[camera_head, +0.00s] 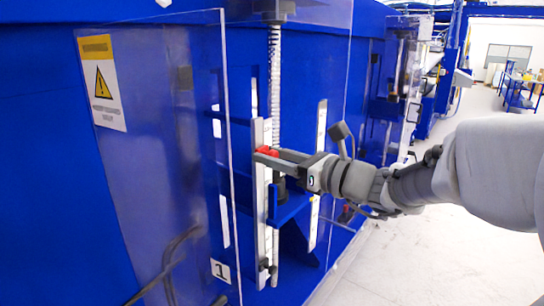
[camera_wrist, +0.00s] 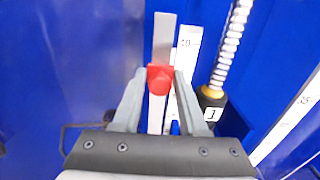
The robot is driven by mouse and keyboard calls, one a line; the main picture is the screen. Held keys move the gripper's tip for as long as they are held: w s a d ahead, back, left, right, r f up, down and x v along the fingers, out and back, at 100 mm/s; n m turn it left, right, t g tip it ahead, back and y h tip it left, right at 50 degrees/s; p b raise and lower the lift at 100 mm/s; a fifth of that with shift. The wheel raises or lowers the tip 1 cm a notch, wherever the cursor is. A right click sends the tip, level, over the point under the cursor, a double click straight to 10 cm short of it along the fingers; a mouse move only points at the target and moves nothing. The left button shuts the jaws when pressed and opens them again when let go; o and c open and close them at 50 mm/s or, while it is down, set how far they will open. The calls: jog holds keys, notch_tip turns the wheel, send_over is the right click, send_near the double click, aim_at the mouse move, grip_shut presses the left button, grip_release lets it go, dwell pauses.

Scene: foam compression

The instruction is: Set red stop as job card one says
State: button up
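The red stop (camera_head: 268,150) sits on an upright metal rail (camera_head: 260,205) on the blue machine; it also shows in the wrist view (camera_wrist: 159,80). My gripper (camera_head: 274,156) reaches in from the right at the stop's height. In the wrist view, its two fingers (camera_wrist: 160,74) lie against the left and right sides of the stop, with no clear gap. A white scale (camera_wrist: 188,45) with marks runs beside the rail; its figures are too blurred to read fully. No job card is readable in either view.
A clear guard panel (camera_head: 165,160) with a yellow warning sign (camera_head: 102,82) stands left of the rail. A threaded spindle (camera_head: 274,80) rises behind it. A plate marked 1 (camera_head: 220,270) is low on the panel. Open floor (camera_head: 440,255) lies to the right.

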aim_at(260, 170)
grip_shut()
dwell(0.8)
jog(key=shift+f, duration=0.1)
notch_tip(260, 170, down, 4)
jog(key=b, duration=0.3)
dwell(0.4)
jog(key=o, duration=0.8)
grip_release()
jog(key=shift+o, duration=0.2)
jog(key=shift+d, duration=0.1)
jog(key=v, duration=1.7)
jog(key=shift+s, duration=0.2)
